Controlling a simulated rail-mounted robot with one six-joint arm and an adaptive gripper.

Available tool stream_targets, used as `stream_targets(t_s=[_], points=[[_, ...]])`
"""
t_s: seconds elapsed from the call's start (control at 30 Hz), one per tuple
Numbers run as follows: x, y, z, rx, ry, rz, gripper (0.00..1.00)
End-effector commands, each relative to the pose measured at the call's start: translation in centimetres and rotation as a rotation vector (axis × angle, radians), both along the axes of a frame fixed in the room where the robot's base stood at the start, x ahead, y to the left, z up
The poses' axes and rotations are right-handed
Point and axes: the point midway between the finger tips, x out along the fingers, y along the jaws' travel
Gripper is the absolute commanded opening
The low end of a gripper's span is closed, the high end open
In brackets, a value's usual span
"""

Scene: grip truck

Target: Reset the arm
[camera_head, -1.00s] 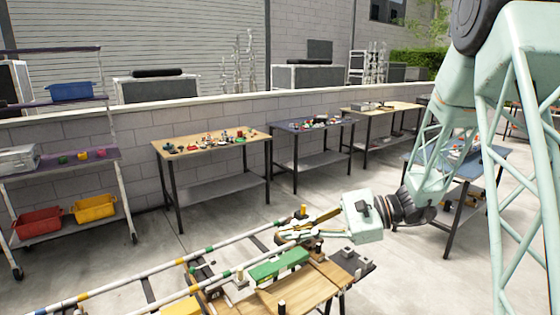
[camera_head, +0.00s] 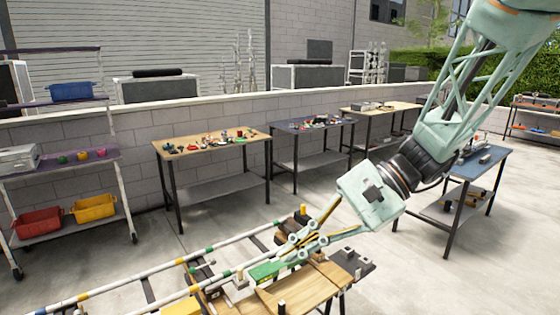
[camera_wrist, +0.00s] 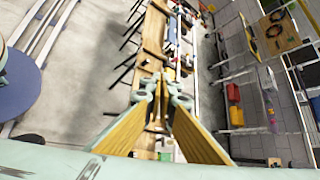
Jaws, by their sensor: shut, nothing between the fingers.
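My arm is pale green with a lattice frame. It reaches down from the upper right in the head view. My gripper (camera_head: 282,252) is over the wooden work table (camera_head: 308,283) at the bottom middle, pointing down and left. In the wrist view the yellow-padded fingers (camera_wrist: 158,84) come together at their tips with nothing between them. A green block (camera_head: 264,272) lies on the table just below and left of the fingers, partly covered by them. I cannot tell whether the fingers touch it.
Striped rails (camera_head: 120,285) run left from the work table. A purple shelf cart (camera_head: 75,163) stands left, with a red bin (camera_head: 37,222) and a yellow bin (camera_head: 94,208). A wooden bench (camera_head: 212,147) and blue bench (camera_head: 312,133) line the wall. A blue-topped table (camera_head: 480,163) stands right.

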Motion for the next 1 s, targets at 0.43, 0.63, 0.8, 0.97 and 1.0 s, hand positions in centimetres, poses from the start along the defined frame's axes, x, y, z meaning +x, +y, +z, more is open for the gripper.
stream_targets(t_s=[0.43, 0.63, 0.8, 0.97, 1.0], points=[[-6.3, -1.7, 1.6, -0.158, -0.112, 0.119, 0.0], [-8.8, -2.8, 2.1, -0.231, -0.165, 0.17, 0.0], [-10.8, -3.9, 2.5, -0.292, -0.21, 0.209, 0.0], [-12.6, -5.0, 2.8, -0.35, -0.255, 0.245, 0.0], [-13.0, -5.3, 2.9, -0.366, -0.267, 0.254, 0.0]])
